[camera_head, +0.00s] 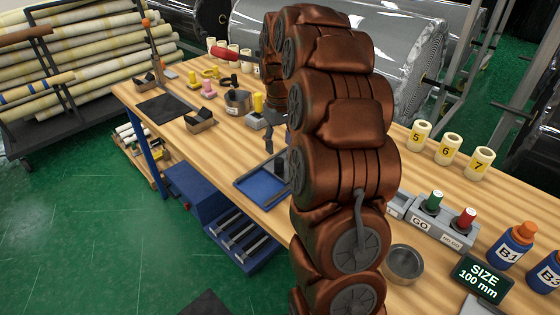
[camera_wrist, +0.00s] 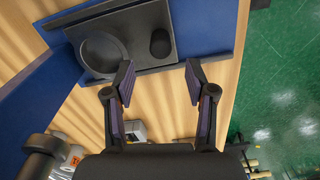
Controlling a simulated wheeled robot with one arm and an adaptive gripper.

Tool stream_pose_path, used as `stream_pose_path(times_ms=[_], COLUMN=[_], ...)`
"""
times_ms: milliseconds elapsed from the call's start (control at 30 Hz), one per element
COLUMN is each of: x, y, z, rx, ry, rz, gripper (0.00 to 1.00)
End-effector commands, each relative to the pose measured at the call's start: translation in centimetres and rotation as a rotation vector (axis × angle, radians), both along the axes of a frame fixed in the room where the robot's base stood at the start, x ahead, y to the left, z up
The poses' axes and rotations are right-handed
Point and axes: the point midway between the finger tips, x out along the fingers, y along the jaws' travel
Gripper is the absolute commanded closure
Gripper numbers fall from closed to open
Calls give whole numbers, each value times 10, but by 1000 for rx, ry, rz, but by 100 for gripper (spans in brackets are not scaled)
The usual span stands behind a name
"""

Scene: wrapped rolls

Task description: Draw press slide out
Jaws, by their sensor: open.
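The press has a blue base (camera_head: 250,183) on the bench, partly hidden behind my arm in the head view. In the wrist view its dark slide (camera_wrist: 128,24) lies within the blue frame (camera_wrist: 48,98). The slide carries a round ring-shaped seat (camera_wrist: 101,52) and an upright dark knob (camera_wrist: 160,43). My gripper (camera_wrist: 160,77) is open and empty, its two fingers apart just short of the knob in the picture. The knob lies roughly in line with the gap between them. I cannot tell the height difference. My gripper also shows beside my arm in the head view (camera_head: 274,145).
Numbered cups (camera_head: 449,149) stand behind. Small holders and a black mat (camera_head: 164,107) lie left. Green floor is open beyond the front edge.

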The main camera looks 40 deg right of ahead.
Motion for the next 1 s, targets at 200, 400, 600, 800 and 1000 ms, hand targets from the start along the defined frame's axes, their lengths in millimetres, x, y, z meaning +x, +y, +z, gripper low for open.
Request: stream_pose_path(times_ms=[200,400,600,800,1000], x=[-1,-1,-1,0,0], y=[1,1,1,1,1], z=[-24,-52,-69,-73,-73], rx=[2,2,2,1,0], ry=[5,4,2,0,0], rz=[-1,0,0,0,0], gripper=[44,44,44,44,51])
